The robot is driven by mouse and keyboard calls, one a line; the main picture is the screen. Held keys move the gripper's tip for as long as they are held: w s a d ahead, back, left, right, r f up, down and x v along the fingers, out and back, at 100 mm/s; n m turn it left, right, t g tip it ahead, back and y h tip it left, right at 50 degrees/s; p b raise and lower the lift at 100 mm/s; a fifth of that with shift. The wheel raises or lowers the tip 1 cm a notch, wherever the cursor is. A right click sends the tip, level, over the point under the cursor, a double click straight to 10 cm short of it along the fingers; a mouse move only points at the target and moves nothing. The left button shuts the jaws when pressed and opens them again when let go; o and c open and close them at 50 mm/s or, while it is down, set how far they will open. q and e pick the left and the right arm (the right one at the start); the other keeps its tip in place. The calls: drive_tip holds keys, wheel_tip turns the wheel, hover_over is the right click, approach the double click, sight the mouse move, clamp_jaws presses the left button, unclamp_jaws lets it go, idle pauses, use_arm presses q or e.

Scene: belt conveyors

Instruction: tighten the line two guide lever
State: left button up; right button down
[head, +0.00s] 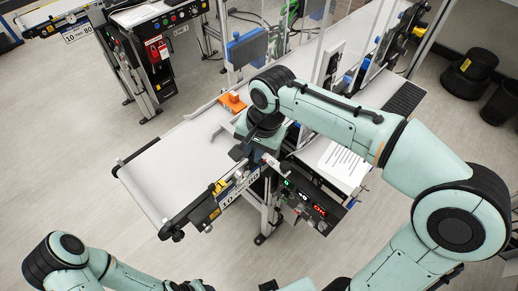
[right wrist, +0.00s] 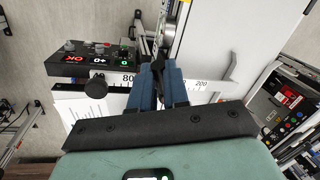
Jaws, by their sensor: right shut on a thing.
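My right gripper (right wrist: 163,88) has its blue fingers shut on a slim dark part, which I take to be the guide lever (right wrist: 159,48), beside the white guide scale (right wrist: 218,84). The fingers hide most of the lever, so its angle and tightness cannot be told. In the head view my right gripper (head: 262,160) is over the side of the near conveyor (head: 165,172), and my wrist covers the lever. My left arm is low at the left, its gripper at the bottom edge, too cut off to read.
A control box (head: 310,204) with lit red and green displays sits on the conveyor's near side; it also shows in the right wrist view (right wrist: 100,58). An orange block (head: 233,102) is on the belt. Another conveyor (head: 140,14) stands at the upper left. Floor at left is clear.

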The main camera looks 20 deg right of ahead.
drive_tip(key=shift+w+a+m+h, duration=0.15)
drive_tip(key=shift+w+a+m, duration=0.1)
drive_tip(key=shift+m, duration=0.6)
drive_tip(key=shift+w+a+m+h, duration=0.15)
drive_tip(key=shift+w+m, duration=0.1)
drive_tip(key=shift+m, duration=0.55)
drive_tip(key=shift+w+a+m+h, duration=0.1)
drive_tip(key=shift+w+a+m, duration=0.15)
drive_tip(key=shift+m, duration=0.6)
drive_tip(key=c, duration=1.1)
unclamp_jaws()
use_arm(q)
drive_tip(key=shift+r, duration=0.1)
use_arm(e)
drive_tip(key=shift+r, duration=0.1)
use_arm(q)
drive_tip(key=w+r+p, duration=0.2)
drive_tip(key=shift+w+r, duration=0.35)
drive_tip(key=shift+r, duration=0.05)
use_arm(e)
wheel_tip(320, 180, up, 13)
drive_tip(key=s, duration=0.2)
drive_tip(key=shift+s+d, duration=0.2)
drive_tip(key=shift+d, duration=0.2)
